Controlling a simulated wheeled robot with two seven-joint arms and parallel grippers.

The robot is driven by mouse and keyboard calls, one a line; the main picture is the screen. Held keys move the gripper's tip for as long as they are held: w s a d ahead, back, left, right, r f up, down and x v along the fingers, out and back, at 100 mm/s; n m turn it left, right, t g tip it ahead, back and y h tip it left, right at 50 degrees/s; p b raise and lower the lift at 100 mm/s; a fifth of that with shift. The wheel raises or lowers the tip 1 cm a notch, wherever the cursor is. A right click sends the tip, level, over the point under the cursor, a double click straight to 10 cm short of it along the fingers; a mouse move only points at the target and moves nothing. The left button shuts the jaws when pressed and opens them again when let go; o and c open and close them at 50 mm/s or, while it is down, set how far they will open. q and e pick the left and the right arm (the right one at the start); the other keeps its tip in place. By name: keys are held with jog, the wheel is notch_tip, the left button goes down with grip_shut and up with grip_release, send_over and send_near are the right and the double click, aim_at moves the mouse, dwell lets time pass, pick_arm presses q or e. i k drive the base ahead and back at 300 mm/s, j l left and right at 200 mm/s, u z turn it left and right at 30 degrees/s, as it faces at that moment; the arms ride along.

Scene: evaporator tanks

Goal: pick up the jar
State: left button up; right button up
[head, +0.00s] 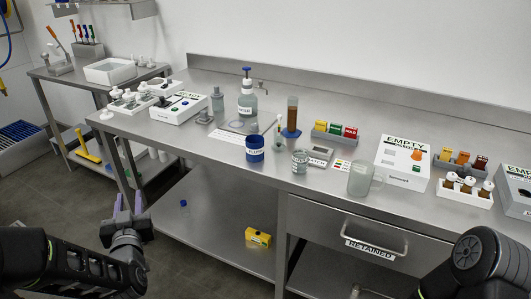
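A small clear jar with a printed label (300,161) stands upright on the steel bench, right of a blue labelled cup (254,149). A larger clear glass vessel with a handle (361,180) stands to its right; I cannot tell for certain which one the task calls the jar. My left gripper (128,203) is at the lower left, in front of the bench and well apart from both. Its two purple fingers are spread with nothing between them. My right arm comes in at the bottom right; only a small part near its hand shows at the bottom edge.
The steel bench (215,141) also holds a tall brown-filled cylinder (292,115), a wash bottle (247,95), a white EMPTY box (403,162) and a rack of brown bottles (465,188). A drawer handle (375,238) sticks out below. A yellow box (258,237) lies on the lower shelf.

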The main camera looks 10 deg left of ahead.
aim_at(300, 158)
jog(key=l+z, duration=0.35)
jog(key=l, duration=0.25)
jog(key=i+l+z, duration=0.15)
jog(key=l+z, duration=0.15)
jog(key=l, duration=0.25)
